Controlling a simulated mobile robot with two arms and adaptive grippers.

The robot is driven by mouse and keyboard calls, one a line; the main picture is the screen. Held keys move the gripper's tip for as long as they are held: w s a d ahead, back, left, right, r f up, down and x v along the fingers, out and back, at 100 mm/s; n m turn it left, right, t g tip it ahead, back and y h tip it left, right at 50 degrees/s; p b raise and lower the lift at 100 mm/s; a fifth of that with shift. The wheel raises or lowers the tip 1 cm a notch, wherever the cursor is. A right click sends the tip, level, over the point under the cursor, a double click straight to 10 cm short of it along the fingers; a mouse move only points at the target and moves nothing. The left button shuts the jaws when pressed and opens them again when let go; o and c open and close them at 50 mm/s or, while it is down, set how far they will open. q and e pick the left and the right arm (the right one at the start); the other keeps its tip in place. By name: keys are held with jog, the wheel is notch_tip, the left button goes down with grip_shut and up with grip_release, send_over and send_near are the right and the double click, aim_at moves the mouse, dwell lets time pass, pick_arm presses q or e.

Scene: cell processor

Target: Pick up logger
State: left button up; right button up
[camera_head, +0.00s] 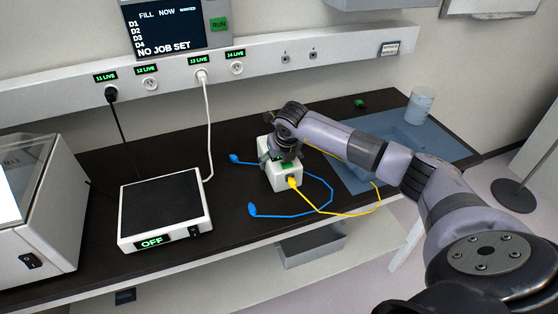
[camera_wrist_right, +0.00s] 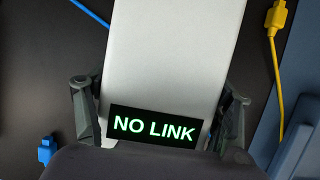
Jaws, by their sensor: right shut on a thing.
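The logger is a small white box (camera_head: 288,183) on the dark bench in the head view, with a yellow plug at its front end. In the right wrist view the logger (camera_wrist_right: 172,55) fills the middle, and its display reads "NO LINK". My right gripper (camera_head: 283,160) is over the logger from above. In the right wrist view its fingers (camera_wrist_right: 158,115) are on either side of the box, shut on it. The head view does not show clearly whether the logger is clear of the bench. My left gripper is not in view.
A blue cable (camera_head: 331,195) and a yellow cable (camera_head: 340,213) lie around the logger. A white device marked "OFF" (camera_head: 154,243) stands to the left. A blue mat (camera_head: 357,180) and a pale cylinder (camera_head: 420,105) are to the right. A wall rail with sockets (camera_head: 260,62) runs behind.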

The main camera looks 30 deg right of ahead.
jog(key=shift+r, duration=0.35)
jog(key=c, duration=0.4)
notch_tip(320, 180, up, 19)
jog(key=b, duration=0.4)
jog(key=shift+r, duration=0.1)
jog(key=shift+c, duration=0.8)
jog(key=shift+w, duration=0.1)
jog(key=o, duration=1.3)
jog(key=shift+c, duration=0.2)
jog(key=c, duration=1.3)
